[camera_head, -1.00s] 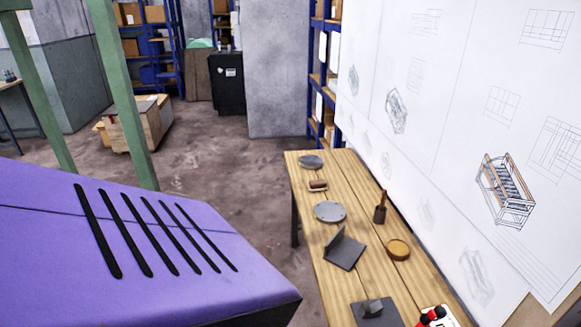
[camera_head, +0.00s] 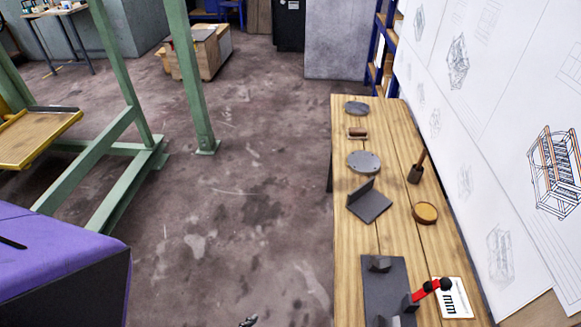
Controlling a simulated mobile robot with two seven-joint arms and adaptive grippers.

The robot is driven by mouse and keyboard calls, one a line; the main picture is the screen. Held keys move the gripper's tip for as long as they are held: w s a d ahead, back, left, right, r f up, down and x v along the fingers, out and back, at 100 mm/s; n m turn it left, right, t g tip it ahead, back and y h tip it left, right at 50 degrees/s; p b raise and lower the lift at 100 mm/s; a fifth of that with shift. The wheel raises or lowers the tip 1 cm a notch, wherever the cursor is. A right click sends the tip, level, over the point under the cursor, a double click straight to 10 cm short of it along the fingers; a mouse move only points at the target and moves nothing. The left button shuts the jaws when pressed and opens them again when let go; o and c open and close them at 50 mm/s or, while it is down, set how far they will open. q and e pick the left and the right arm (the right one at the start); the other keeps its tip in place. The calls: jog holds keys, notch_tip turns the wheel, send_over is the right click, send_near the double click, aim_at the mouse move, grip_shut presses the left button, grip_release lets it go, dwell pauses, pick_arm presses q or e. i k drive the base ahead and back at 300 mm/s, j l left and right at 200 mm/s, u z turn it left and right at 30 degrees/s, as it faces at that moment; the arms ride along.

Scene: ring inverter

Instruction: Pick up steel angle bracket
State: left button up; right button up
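The steel angle bracket (camera_head: 371,205) is a dark grey L-shaped piece on the wooden workbench (camera_head: 399,238). One flange lies flat and the other stands up at its left back side. It sits between a round grey disc and a dark plate, with nothing touching it. Neither of my grippers can be made out. A small dark tip (camera_head: 248,321) shows at the bottom edge, too little of it to identify.
Near the bracket are a round grey disc (camera_head: 364,162), a wooden-handled tool (camera_head: 417,168), a round amber dish (camera_head: 425,212) and a dark plate with a block (camera_head: 388,287). A red-handled item (camera_head: 431,289) lies by a white card. A purple machine (camera_head: 60,262) and green frame stand left. Floor between is clear.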

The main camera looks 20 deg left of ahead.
aim_at(365, 202)
jog(key=k, duration=0.3)
jog(key=k+u, duration=0.15)
jog(key=u, duration=0.3)
jog(key=k+u, duration=0.2)
jog(key=u, duration=0.3)
jog(key=i+j, duration=0.2)
jog(key=i, duration=0.15)
jog(key=i+j+u, duration=0.1)
jog(key=i+j, duration=0.15)
jog(key=i, duration=0.15)
jog(key=i+j+u, duration=0.1)
jog(key=i, duration=0.25)
jog(key=i+j+z, duration=0.1)
jog(key=i+j, duration=0.15)
jog(key=i, duration=0.2)
jog(key=i+j+z, duration=0.15)
jog(key=i, duration=0.25)
jog(key=i+l+z, duration=0.1)
jog(key=i+z, duration=0.15)
jog(key=z, duration=0.25)
jog(key=i+z, duration=0.25)
jog(key=z, duration=0.25)
jog(key=i+z, duration=0.2)
jog(key=z, duration=0.3)
jog(key=j, duration=0.1)
